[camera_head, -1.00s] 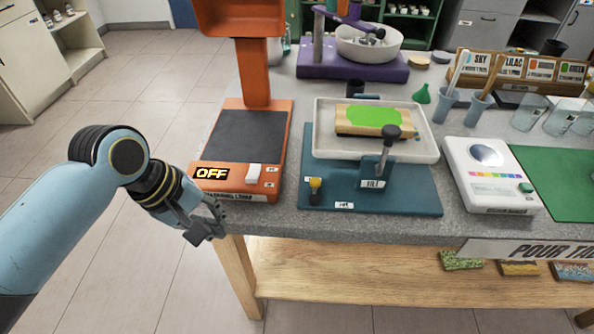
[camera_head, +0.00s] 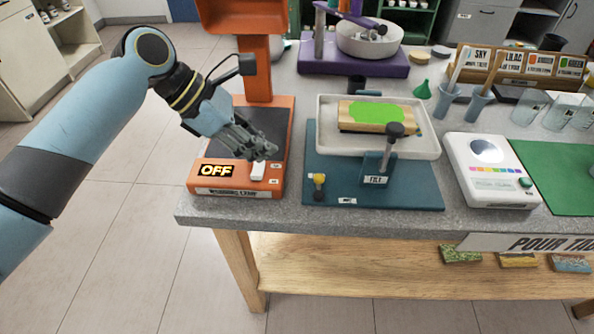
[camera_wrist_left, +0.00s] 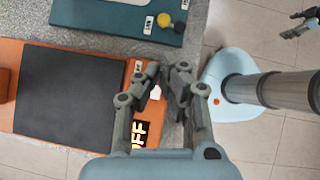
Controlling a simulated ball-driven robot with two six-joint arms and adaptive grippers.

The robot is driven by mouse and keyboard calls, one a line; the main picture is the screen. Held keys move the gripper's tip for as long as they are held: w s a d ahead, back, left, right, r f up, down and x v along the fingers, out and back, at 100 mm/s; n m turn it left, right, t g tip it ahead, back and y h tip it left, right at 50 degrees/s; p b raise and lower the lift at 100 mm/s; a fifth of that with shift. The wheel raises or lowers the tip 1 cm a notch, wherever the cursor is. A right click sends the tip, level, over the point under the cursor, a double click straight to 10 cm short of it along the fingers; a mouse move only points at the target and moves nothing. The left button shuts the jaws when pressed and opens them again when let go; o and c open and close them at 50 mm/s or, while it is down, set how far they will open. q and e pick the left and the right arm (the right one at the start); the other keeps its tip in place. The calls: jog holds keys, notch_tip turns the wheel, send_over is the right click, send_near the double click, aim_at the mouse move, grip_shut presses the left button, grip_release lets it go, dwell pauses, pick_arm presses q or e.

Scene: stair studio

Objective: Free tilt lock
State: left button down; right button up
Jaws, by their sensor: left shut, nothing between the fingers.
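The teal tilt stand (camera_head: 420,195) carries a white tray (camera_head: 428,150) with a green-topped wooden block (camera_head: 375,113). A black-knobbed lever (camera_head: 395,131) stands at the tray's front above a TILT label. A small yellow knob (camera_head: 319,181) sits on the stand's front left corner; it also shows in the left wrist view (camera_wrist_left: 164,20). My left gripper (camera_head: 268,150) is shut and empty, over the front of the orange press, left of the yellow knob and apart from it. My right gripper (camera_wrist_left: 303,23) shows small in the left wrist view, its fingers apart.
The orange press (camera_head: 225,182) reads OFF and has a white switch (camera_head: 257,171) near my left fingertips. Its tall post (camera_head: 256,75) rises behind my gripper. A white device (camera_head: 490,170) stands right of the stand.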

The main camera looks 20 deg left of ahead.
aim_at(319, 187)
pick_arm(q)
jog(key=b+x, duration=0.1)
jog(key=x, duration=0.9)
pick_arm(e)
jog(key=shift+d+f, duration=0.25)
jog(key=shift+f, duration=0.3)
jog(key=shift+s+r, duration=0.1)
